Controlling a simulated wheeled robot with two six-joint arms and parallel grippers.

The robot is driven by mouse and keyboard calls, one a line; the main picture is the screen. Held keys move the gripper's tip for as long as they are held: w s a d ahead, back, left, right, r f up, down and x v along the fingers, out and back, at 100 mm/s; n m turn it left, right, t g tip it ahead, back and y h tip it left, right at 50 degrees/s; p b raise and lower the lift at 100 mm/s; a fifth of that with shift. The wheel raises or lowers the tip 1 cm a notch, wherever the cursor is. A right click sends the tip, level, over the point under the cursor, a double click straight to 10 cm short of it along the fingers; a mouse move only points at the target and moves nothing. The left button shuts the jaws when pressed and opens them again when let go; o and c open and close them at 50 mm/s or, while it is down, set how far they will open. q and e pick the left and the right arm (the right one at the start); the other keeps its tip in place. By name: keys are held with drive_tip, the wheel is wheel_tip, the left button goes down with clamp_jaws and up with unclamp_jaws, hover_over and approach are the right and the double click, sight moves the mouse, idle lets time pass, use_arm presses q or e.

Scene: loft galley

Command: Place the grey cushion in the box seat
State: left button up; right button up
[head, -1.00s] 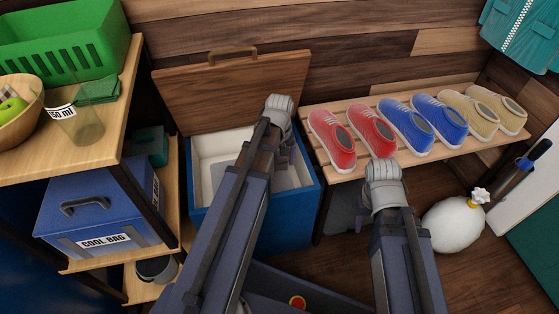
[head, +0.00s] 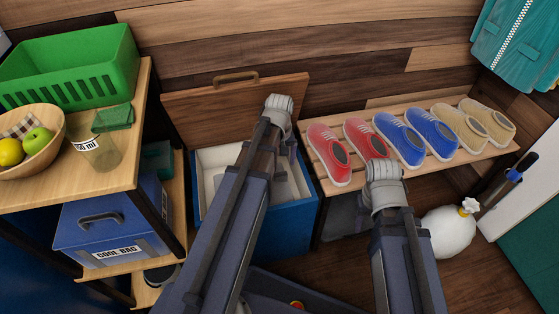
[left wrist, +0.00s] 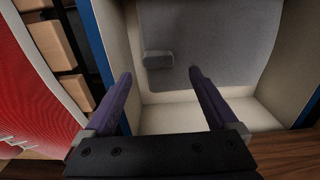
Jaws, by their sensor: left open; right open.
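The box seat (head: 286,232) is a blue box with a cream inside, and its wooden lid (head: 225,108) is open against the wall. The grey cushion (left wrist: 210,45) lies flat inside it in the left wrist view, with a small grey raised tab (left wrist: 158,60) on it. My left gripper (head: 290,152) is over the box. In the left wrist view its purple fingers (left wrist: 160,82) are spread with nothing between them. The left arm hides much of the box inside in the head view. My right gripper (head: 364,218) is open and low in front of the shoe rack.
A slatted shoe rack (head: 466,157) with red, blue and tan shoes stands right of the box. A shelf at left holds a green basket (head: 70,65), a fruit bowl (head: 45,150) and a blue cool bag (head: 110,235). A white jug (head: 448,235) stands at right.

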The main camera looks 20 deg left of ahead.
use_arm(q)
wheel_tip(320, 180, up, 2)
drive_tip(key=shift+r+p, duration=0.1)
drive_tip(key=shift+p, duration=0.55)
drive_tip(key=shift+s+d, duration=0.15)
drive_tip(key=shift+d, duration=0.25)
drive_tip(key=s+d+m, duration=0.5)
drive_tip(key=d, duration=0.4)
drive_tip(key=s+d+m+y, duration=0.1)
drive_tip(key=s+d+m, duration=0.5)
drive_tip(key=d, duration=0.3)
drive_tip(key=shift+s, duration=0.25)
use_arm(e)
wheel_tip(320, 180, up, 2)
drive_tip(key=shift+r, duration=0.1)
